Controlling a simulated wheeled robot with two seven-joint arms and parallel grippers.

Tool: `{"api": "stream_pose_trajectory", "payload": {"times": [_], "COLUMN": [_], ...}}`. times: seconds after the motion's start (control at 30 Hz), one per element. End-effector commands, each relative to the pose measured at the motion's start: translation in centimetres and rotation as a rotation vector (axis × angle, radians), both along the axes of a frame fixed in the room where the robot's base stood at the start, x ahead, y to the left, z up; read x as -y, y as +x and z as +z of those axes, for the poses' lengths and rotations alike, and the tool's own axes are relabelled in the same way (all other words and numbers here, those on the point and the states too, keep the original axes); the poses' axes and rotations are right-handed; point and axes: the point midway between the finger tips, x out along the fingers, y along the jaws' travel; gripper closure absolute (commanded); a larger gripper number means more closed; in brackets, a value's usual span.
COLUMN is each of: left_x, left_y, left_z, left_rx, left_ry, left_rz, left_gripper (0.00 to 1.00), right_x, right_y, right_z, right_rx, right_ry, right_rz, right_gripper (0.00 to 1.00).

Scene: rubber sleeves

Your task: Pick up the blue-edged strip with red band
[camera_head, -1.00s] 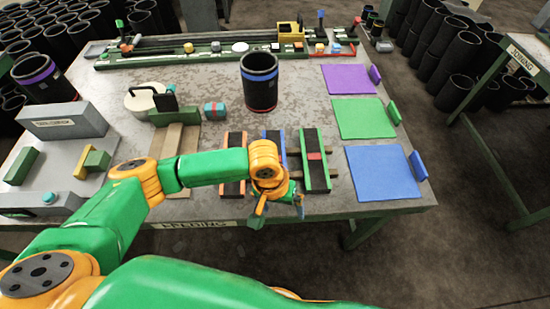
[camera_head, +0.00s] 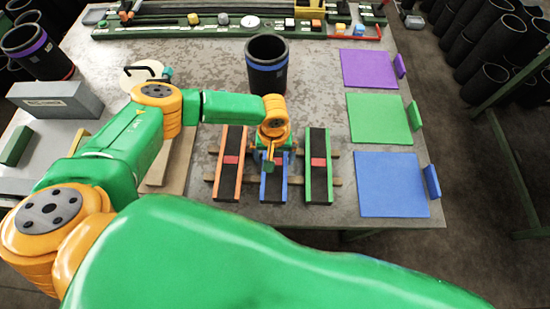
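The blue-edged strip (camera_head: 274,189) is dark with a blue left edge and lies in the middle of three strips. The finger gap and any contact with the strip cannot be made out. My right gripper is not in view.
An orange-edged strip (camera_head: 228,184) and a green-edged strip (camera_head: 318,186), both with red bands, lie close on either side. A black cylinder with a blue band (camera_head: 267,66) stands behind. Purple (camera_head: 368,69), green (camera_head: 379,118) and blue (camera_head: 391,184) mats lie at right.

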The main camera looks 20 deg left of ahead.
Motion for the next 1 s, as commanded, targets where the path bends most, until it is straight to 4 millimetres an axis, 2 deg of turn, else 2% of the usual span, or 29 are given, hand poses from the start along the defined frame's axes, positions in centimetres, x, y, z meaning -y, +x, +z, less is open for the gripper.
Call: {"api": "stream_pose_trajectory", "payload": {"times": [0.1, 0.3, 0.37, 0.57, 0.6, 0.87, 1.0], "left_x": [0.0, 0.0, 0.0, 0.0, 0.0, 0.0, 0.0], "left_y": [0.0, 0.0, 0.0, 0.0, 0.0, 0.0, 0.1], "left_z": [-1.5, -1.6, -1.6, -1.6, -1.6, -1.3, 0.5], "left_rx": [0.0, 0.0, 0.0, 0.0, 0.0, 0.0, 0.003], "left_ry": [0.001, -0.001, -0.001, -0.001, -0.001, -0.001, -0.003], "left_rz": [0.001, 0.0, 0.0, 0.0, 0.0, 0.0, -0.002], "left_gripper": [0.0, 0.0, 0.14, 0.68, 0.71, 0.71, 0.71], "right_x": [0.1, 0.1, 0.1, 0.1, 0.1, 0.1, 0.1], "right_y": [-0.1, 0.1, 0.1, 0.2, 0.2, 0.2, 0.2], "right_z": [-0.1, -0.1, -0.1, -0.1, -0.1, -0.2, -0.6], "right_rx": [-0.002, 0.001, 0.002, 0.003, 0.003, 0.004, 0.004], "right_ry": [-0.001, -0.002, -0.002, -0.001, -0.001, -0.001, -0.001], "right_rz": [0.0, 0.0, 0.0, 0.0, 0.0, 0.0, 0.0], "right_gripper": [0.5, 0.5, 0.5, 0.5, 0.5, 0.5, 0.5]}}
